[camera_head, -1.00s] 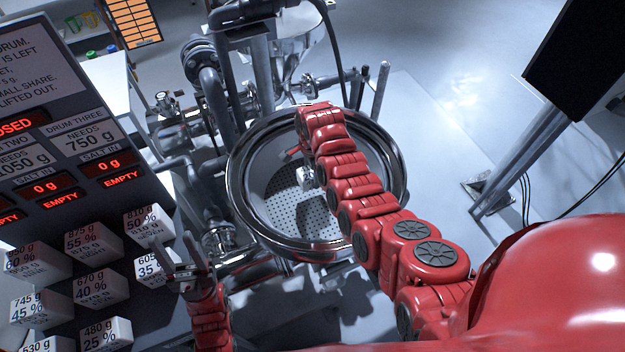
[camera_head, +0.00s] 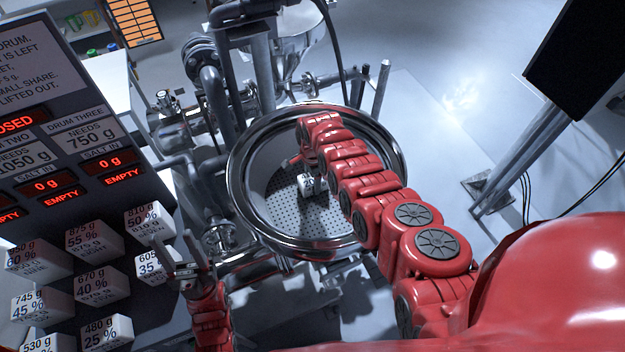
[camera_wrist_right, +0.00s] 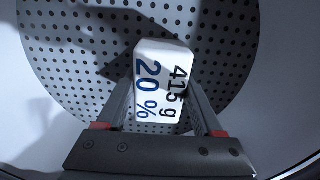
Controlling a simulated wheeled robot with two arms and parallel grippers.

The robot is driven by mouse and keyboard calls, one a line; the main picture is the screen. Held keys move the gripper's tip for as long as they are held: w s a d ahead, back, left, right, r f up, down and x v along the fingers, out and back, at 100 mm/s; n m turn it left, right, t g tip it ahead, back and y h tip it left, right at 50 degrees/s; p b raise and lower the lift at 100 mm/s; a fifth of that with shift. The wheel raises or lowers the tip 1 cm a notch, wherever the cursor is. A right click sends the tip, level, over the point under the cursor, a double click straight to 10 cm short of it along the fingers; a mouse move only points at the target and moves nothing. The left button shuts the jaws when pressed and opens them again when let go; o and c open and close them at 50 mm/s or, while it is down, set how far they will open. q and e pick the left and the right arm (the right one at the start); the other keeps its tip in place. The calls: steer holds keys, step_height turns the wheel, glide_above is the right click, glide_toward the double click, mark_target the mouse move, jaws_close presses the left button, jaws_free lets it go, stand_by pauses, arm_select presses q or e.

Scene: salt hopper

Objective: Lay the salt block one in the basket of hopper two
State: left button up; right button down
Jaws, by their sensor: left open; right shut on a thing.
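A white salt block (camera_wrist_right: 162,85) marked 415 g and 20 % is between the fingers of my right gripper (camera_wrist_right: 162,108) in the right wrist view. In the head view the block (camera_head: 308,185) shows inside the round steel hopper, over its perforated basket (camera_head: 285,208). My right arm reaches over the rim and hides part of the basket. I cannot tell whether the block touches the basket floor. No hopper number shows on this vessel. My left gripper (camera_head: 180,262) is open and empty beside the white blocks at the lower left.
Several labelled white blocks (camera_head: 93,238) stand on a dark board at the left, below red displays (camera_head: 115,160). Steel pipes (camera_head: 210,90) stand behind and left of the hopper rim (camera_head: 240,205). A dark screen (camera_head: 580,55) is at upper right.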

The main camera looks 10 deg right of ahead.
steer(key=shift+f, duration=0.15)
steer(key=shift+c, duration=0.2)
jaws_free()
steer(key=shift+r, duration=0.25)
steer(key=shift+r+p, duration=0.55)
steer(key=shift+r, duration=0.9)
steer(key=shift+w+r, duration=0.1)
steer(key=shift+r, duration=0.25)
step_height(320, 180, up, 7)
steer(key=b, duration=0.2)
steer(key=shift+b, duration=0.3)
steer(key=shift+r, duration=0.6)
